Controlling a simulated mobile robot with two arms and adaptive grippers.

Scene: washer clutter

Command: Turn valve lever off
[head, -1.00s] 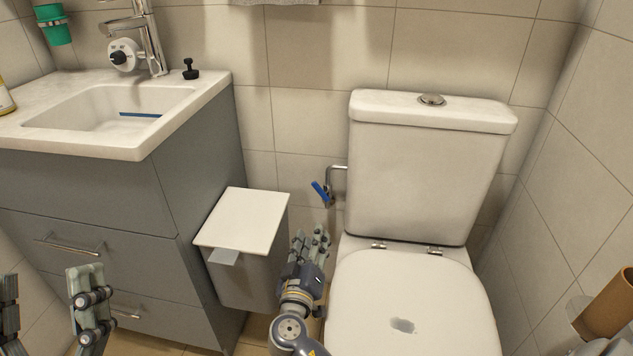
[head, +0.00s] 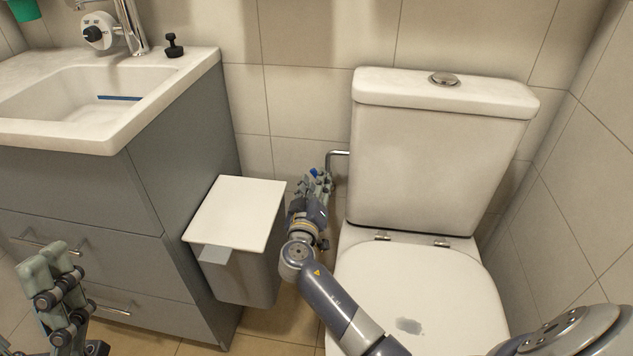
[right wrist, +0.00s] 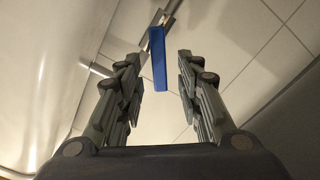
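The blue valve lever (right wrist: 158,58) lies between the two fingers of my right gripper (right wrist: 160,85) in the right wrist view. The fingers stand apart on either side, with gaps to the lever. In the head view only a bit of the blue lever (head: 314,172) shows above my right gripper (head: 312,186), beside the pipe (head: 338,154) left of the cistern. The rest of the valve is hidden there by the gripper. My left gripper (head: 58,285) is at the lower left, partly cut off by the frame; its fingers are apart, with nothing seen between them.
The toilet (head: 440,155) stands right of the valve, close to my right arm. A grey bin with a white lid (head: 238,212) stands to the left, next to the sink cabinet (head: 75,185). The tiled wall is close behind the valve.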

